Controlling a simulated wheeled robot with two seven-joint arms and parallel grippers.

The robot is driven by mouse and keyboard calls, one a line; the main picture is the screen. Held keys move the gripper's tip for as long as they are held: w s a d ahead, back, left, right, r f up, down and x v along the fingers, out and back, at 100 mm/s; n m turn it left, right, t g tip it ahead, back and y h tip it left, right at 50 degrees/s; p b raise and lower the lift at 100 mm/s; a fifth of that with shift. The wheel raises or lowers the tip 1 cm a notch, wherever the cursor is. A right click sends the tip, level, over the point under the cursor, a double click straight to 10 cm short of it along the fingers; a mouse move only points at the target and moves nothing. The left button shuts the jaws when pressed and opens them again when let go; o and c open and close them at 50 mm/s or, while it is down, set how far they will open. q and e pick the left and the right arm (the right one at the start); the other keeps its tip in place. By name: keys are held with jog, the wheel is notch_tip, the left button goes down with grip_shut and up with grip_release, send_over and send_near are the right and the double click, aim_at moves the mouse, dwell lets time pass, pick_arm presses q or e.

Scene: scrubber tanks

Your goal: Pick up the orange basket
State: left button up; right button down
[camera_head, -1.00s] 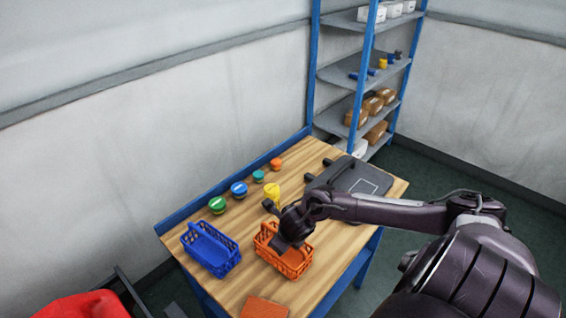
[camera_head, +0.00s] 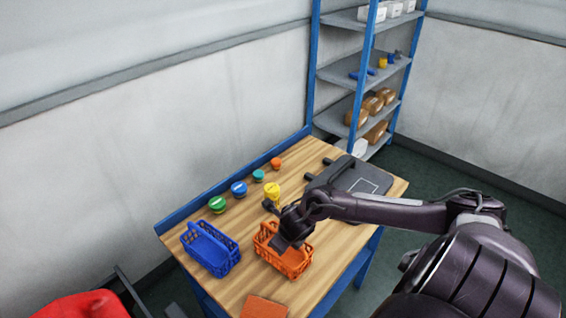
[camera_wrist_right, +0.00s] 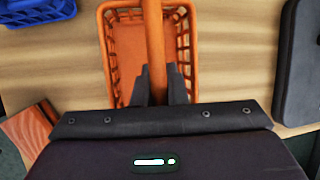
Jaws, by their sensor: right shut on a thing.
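The orange basket (camera_head: 285,262) stands on the wooden workbench, partly hidden by my right gripper in the head view. In the right wrist view the basket (camera_wrist_right: 113,60) lies below the gripper, its handle (camera_wrist_right: 154,45) running up the middle. My right gripper (camera_wrist_right: 155,85) is shut on that handle, one finger on each side. In the head view my right gripper (camera_head: 292,238) is over the basket. I cannot tell whether the basket's bottom touches the bench. My left gripper is not in view.
A blue basket (camera_head: 210,250) stands left of the orange one. Several coloured jars, including a yellow one (camera_head: 272,191), stand behind. A dark case (camera_head: 362,182) lies at the back right, and a red-brown block (camera_head: 264,307) at the front. A shelf rack (camera_head: 365,73) stands beyond the bench.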

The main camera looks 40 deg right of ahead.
jog(key=shift+r+p, duration=0.35)
jog(key=shift+p, duration=0.2)
notch_tip(320, 180, up, 20)
jog(key=shift+f, duration=0.15)
